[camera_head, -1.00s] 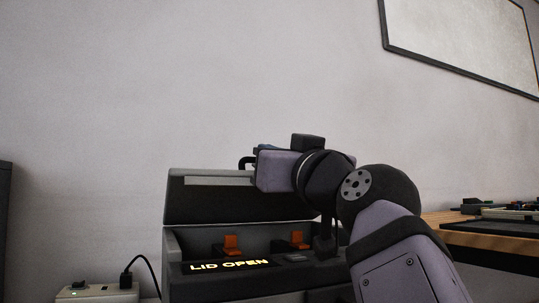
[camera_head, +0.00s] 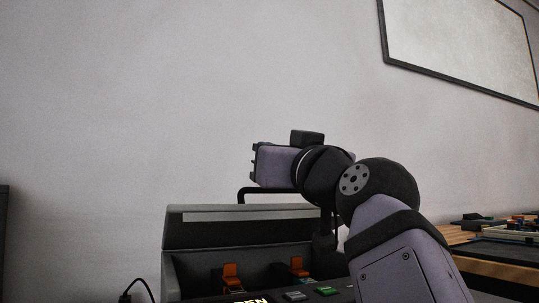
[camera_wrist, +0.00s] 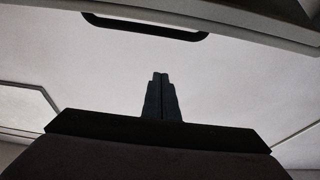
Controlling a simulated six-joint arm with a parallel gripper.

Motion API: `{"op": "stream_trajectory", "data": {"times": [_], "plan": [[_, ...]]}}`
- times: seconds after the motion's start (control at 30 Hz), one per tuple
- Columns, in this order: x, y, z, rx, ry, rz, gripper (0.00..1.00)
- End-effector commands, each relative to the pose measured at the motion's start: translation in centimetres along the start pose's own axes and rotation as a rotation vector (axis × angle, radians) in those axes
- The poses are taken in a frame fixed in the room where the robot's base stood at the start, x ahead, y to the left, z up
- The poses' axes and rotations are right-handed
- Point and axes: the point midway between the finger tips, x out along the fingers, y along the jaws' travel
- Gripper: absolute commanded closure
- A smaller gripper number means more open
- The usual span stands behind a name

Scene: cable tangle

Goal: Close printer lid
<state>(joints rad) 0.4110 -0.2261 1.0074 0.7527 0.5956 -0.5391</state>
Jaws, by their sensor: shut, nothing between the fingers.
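The dark grey printer (camera_head: 185,270) stands at the lower middle of the head view, with its lid (camera_head: 235,233) raised and tilted back. A black bar handle (camera_head: 241,193) rises above the lid's top edge. Orange latches (camera_head: 231,270) show inside the opening. The printer's display is mostly cut off at the bottom. My gripper shows in the wrist view as two closed fingers (camera_wrist: 161,77) with nothing between them. The dark handle (camera_wrist: 145,28) is above the fingertips in that picture, with a visible gap.
A wooden table (camera_head: 485,266) with trays and small parts stands at the right. A framed board (camera_head: 465,35) hangs on the pale wall. A black cable (camera_head: 143,283) runs at the lower left.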

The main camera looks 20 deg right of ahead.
Motion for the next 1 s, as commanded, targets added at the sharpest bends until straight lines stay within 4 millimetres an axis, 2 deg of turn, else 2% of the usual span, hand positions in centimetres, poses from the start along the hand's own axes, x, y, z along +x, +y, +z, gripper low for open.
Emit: {"op": "stream_trajectory", "data": {"times": [0.03, 0.2, 0.77, 0.87, 1.0], "plan": [[0.5, 0.0, -1.2, 0.001, -0.001, 0.0, 1.0], [1.0, 0.0, -3.0, 0.001, -0.001, -0.001, 1.0], [1.6, 0.0, -5.1, 0.002, -0.001, -0.002, 1.0], [2.1, -0.2, -6.5, 0.003, 0.0, -0.006, 1.0], [3.3, -0.5, -9.6, 0.007, -0.003, -0.015, 1.0]]}}
